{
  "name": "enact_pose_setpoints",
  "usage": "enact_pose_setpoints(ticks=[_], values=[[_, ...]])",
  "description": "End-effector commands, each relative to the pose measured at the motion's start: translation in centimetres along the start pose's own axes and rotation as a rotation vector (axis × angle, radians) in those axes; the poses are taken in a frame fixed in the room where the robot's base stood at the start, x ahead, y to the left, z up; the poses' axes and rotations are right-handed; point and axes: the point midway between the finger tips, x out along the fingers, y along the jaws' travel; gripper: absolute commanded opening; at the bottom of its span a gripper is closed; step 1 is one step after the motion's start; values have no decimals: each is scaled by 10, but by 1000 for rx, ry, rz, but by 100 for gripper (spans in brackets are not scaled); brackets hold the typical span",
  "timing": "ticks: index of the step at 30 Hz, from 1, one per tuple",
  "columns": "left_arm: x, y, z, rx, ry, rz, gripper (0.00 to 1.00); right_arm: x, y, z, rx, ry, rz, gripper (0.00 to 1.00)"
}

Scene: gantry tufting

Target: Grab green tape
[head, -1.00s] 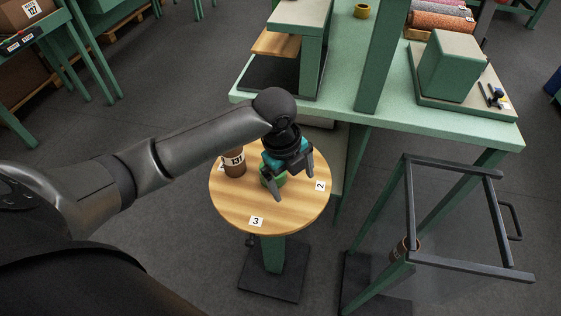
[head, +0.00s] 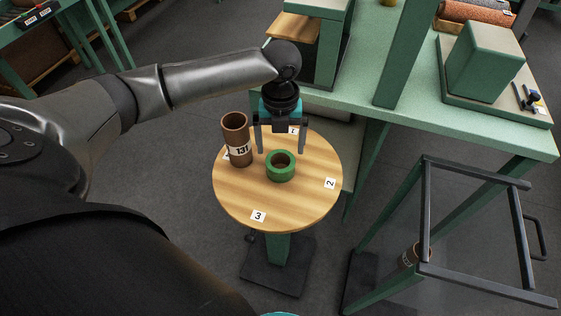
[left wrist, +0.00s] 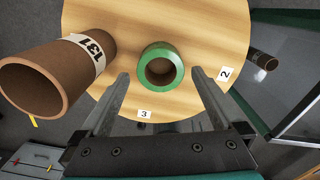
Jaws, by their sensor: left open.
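The green tape (head: 281,167) is a roll with a brown core, lying flat on the round wooden table (head: 255,201). In the left wrist view the tape (left wrist: 146,77) lies ahead of the two fingers, near the gap between them. My left gripper (head: 279,149) is open and empty, above the table and just behind the tape in the head view. Its fingers are spread wider than the roll appears and do not visibly touch it. My right gripper is not in view.
A brown tube marked 131 (head: 236,140) stands on the table, left of the tape. Number cards 2 (head: 330,183) and 3 (head: 258,216) lie near the rim. A green bench (head: 440,115) is behind. A dark-framed stand (head: 425,235) is at right.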

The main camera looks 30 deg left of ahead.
Motion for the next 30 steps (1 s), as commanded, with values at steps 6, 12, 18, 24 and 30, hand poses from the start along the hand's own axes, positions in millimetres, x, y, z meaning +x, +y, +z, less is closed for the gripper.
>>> enact_pose_setpoints(ticks=[6, 12, 18, 24, 30], values=[[13, 0, 0, 0, 0, -1, 100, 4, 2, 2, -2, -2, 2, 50], [38, 0, -2, -2, 1, 1, 100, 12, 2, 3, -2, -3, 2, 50], [63, 0, -2, 0, 0, 1, 100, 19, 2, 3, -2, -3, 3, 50], [62, 0, -1, 0, -2, 0, 100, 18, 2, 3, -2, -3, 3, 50], [62, 0, -1, 0, -2, 0, 79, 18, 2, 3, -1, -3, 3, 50]])
